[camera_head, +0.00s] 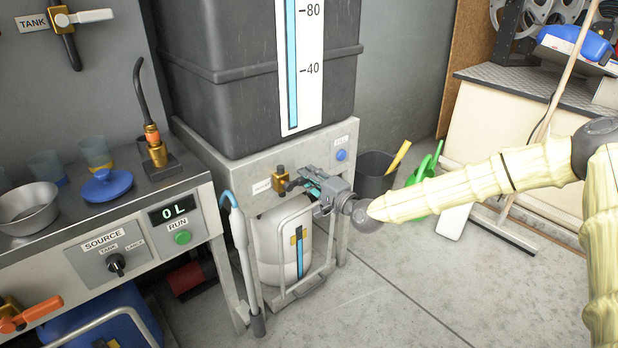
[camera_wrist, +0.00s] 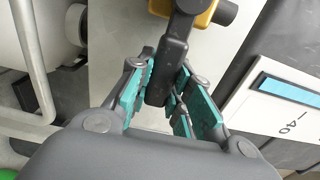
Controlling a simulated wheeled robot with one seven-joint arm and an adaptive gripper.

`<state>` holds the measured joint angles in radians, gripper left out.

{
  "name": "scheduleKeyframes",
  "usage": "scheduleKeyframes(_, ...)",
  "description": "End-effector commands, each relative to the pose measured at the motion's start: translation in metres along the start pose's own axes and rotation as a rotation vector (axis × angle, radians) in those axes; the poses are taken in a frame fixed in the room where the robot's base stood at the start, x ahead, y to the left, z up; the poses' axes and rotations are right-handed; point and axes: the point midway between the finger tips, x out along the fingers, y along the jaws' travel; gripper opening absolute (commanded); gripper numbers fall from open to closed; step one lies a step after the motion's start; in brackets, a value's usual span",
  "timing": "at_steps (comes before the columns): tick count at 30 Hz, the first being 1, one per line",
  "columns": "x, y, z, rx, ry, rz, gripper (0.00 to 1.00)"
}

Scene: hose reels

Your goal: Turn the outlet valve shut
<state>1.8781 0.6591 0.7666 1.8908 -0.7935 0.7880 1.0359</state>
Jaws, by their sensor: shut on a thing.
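The outlet valve shows in the head view as a small brass body (camera_head: 281,177) on the front of the grey stand under the big tank. A small label (camera_head: 262,187) sits beside it, too small to read surely. In the wrist view, the valve's yellow body (camera_wrist: 200,12) is at the top, with a dark lever (camera_wrist: 175,60) reaching down from it. My gripper (camera_head: 309,184), with teal pads, is shut on this lever; the pads lie on both sides of it in the wrist view (camera_wrist: 168,97). The lever's grip end is partly hidden by the fingers in the head view.
A white canister (camera_head: 280,245) in a tube frame stands below the valve. The dark tank (camera_head: 240,75) with its level gauge is above. A blue button (camera_head: 341,155) is on the stand's right. A bench (camera_head: 150,220) is at left, a dark bin (camera_head: 373,170) behind right.

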Motion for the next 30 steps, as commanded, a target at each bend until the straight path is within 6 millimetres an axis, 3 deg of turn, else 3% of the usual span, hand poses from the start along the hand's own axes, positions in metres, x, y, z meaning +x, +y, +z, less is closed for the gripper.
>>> scheduleKeyframes(10,-0.001,0.002,0.0,0.005,0.001,0.003,0.0)
scheduleKeyframes(11,-0.001,0.002,0.0,0.005,0.0,0.003,0.24)
scheduleKeyframes(14,-0.001,0.002,0.0,0.005,0.0,0.003,0.42)
scheduleKeyframes(24,-0.001,0.001,0.001,0.003,-0.001,0.001,0.43)
scheduleKeyframes(30,-0.017,0.0,0.0,0.003,0.0,0.001,0.43)
